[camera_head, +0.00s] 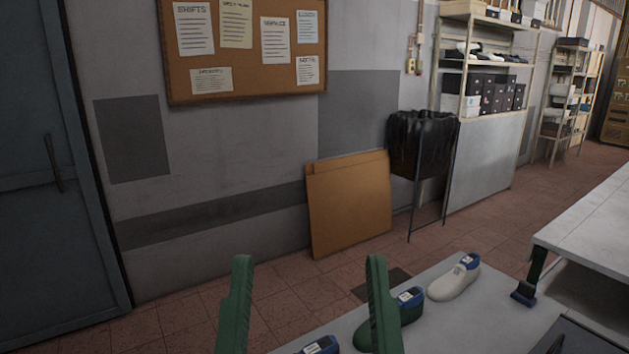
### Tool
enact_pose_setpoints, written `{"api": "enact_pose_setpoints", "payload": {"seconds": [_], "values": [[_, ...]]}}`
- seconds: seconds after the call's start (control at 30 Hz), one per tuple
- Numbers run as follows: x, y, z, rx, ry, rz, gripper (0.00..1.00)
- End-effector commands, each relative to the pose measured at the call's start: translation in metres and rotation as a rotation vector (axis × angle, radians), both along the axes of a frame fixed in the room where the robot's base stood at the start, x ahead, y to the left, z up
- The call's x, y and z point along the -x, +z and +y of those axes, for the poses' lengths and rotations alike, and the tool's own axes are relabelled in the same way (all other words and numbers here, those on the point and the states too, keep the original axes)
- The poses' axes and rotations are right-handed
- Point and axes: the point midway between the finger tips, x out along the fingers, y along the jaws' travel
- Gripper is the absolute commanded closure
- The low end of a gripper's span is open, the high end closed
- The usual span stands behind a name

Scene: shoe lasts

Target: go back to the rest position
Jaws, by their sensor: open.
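My gripper (309,262) shows at the bottom middle as two green fingers pointing up, spread wide apart with nothing between their tips. A white shoe-shaped last (448,284) with a blue top and a small label lies on a grey table (462,318) at the lower right. A green last (412,313) with a blue top lies to its left, partly hidden behind the right finger. Part of a dark last with a blue label (321,345) shows at the bottom edge between the fingers. The rest of my arm is out of view.
A white worktop (590,225) stands at the right, with a dark upright bracket (527,288) near its corner. A cardboard sheet (348,205) leans on the wall by a black bag on a stand (420,145). Shelves (490,70) stand behind. Floor at the left is clear.

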Motion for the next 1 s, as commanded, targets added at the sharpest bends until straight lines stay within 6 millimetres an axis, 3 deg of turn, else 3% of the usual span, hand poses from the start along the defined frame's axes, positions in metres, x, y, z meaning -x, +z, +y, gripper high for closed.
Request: {"api": "enact_pose_setpoints", "payload": {"seconds": [0.03, 0.1, 0.5, 0.6, 0.77, 1.0], "values": [[0.001, 0.044, 0.001, -0.001, 0.002, -0.003, 0.34], [-0.001, 0.08, 0.0, -0.002, 0.001, 0.003, 0.34], [-0.003, 0.282, 0.001, -0.008, 0.012, 0.01, 0.34], [-0.003, 0.317, 0.001, -0.01, 0.014, 0.011, 0.34], [-0.003, 0.344, 0.002, -0.011, 0.016, 0.012, 0.34], [-0.003, 0.342, 0.002, -0.011, 0.017, 0.012, 0.34]]}}
